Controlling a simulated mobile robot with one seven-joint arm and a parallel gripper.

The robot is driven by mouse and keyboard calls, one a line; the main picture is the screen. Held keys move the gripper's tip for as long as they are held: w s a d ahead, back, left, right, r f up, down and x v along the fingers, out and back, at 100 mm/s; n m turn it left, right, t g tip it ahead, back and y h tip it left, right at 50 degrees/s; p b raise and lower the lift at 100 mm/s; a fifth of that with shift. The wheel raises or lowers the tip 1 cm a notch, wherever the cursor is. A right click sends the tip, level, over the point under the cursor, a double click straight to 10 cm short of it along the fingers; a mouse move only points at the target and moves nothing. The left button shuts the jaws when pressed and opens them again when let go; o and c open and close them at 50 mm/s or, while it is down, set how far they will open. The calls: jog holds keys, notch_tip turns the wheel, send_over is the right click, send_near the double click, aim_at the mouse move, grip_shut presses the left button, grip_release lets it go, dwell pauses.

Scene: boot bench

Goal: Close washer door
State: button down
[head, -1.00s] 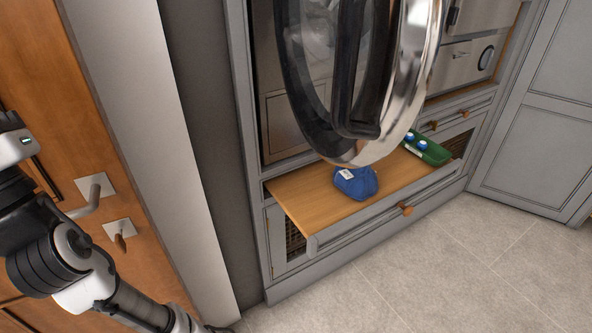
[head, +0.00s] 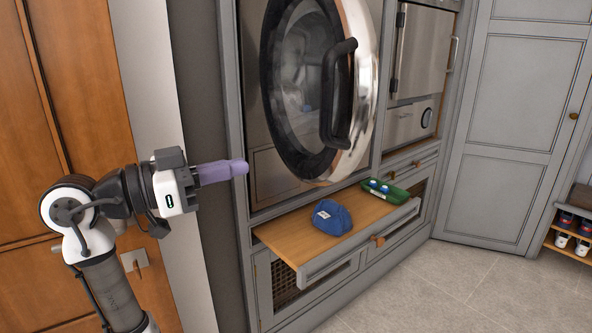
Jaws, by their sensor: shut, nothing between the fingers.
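The washer door (head: 322,85) is round, with dark glass, a broad chrome rim and a black bar handle (head: 338,92). It appears to stand ajar from the washer front (head: 263,165), swung out toward the right; the exact gap is hard to tell. My gripper (head: 244,168), with purple fingers, is shut and empty. It is left of and lower than the door, near the cabinet's left edge, pointing right, and looks apart from the door. The drum opening is hidden behind the door.
Below the door a wooden pull-out shelf (head: 285,238) juts out, bearing a blue cap (head: 331,217) and a green tray (head: 384,197) with blue-topped items. An oven-like appliance (head: 424,55) is at right. The tiled floor (head: 430,285) in front is clear. A shoe rack (head: 570,240) stands far right.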

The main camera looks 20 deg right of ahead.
jog(key=p, duration=0.3)
send_near(332, 155)
jog(key=shift+g, duration=0.4)
jog(key=d, duration=0.4)
jog(key=w+d, duration=0.1)
jog(key=d, duration=0.1)
jog(key=shift+d+r, duration=0.15)
jog(key=shift+d, duration=0.25)
